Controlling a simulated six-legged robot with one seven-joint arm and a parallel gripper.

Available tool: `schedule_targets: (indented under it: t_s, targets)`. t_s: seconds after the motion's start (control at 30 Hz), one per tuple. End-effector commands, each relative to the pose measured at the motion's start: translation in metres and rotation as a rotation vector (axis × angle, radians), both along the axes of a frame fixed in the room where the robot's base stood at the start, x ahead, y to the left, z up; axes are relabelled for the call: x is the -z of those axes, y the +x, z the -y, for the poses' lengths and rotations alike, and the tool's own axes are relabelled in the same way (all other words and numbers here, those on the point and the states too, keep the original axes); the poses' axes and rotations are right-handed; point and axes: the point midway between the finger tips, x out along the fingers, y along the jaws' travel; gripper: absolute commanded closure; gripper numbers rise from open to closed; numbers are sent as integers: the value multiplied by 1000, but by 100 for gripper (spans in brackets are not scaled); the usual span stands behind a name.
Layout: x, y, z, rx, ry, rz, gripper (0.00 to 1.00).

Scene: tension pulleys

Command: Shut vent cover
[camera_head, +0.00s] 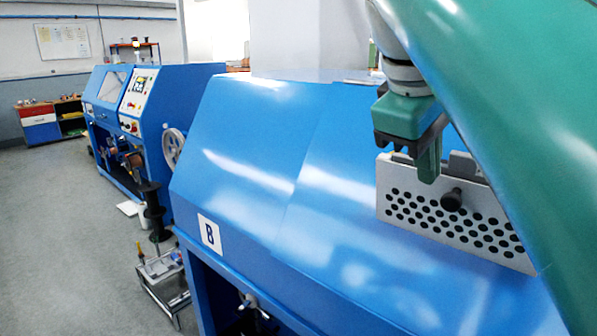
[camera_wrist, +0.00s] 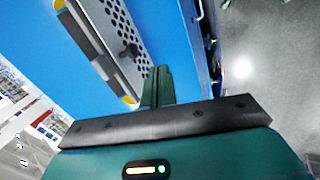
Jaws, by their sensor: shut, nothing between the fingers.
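The vent cover (camera_head: 425,218) is a grey plate with rows of round black holes on the sloping blue machine face, at the right in the head view. A black knob (camera_head: 452,199) sticks out of it. In the wrist view the cover (camera_wrist: 112,18) is at the upper middle, with a grey and black strip and yellow end pieces along its edge. How far the cover stands off the face is not clear. My green gripper (camera_head: 429,168) is shut and empty, at the cover's upper edge, above and left of the knob. In the wrist view its fingers (camera_wrist: 157,85) point toward the cover; contact cannot be told.
My green arm link hides the right side of the head view. Another blue machine (camera_head: 185,90) and a small metal stand (camera_head: 163,275) are at the left. The grey floor (camera_head: 60,230) is open there.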

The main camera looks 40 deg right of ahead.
Motion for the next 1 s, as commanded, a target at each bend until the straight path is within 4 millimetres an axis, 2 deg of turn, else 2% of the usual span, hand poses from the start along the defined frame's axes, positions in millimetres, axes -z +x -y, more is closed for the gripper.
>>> schedule_targets:
  t_s: [0.53,0.8,1.0]
  targets:
    - [86,2,42,4,2,1,100]
    - [79,6,76,1,1,3,100]
    - [77,6,81,-1,0,2,100]
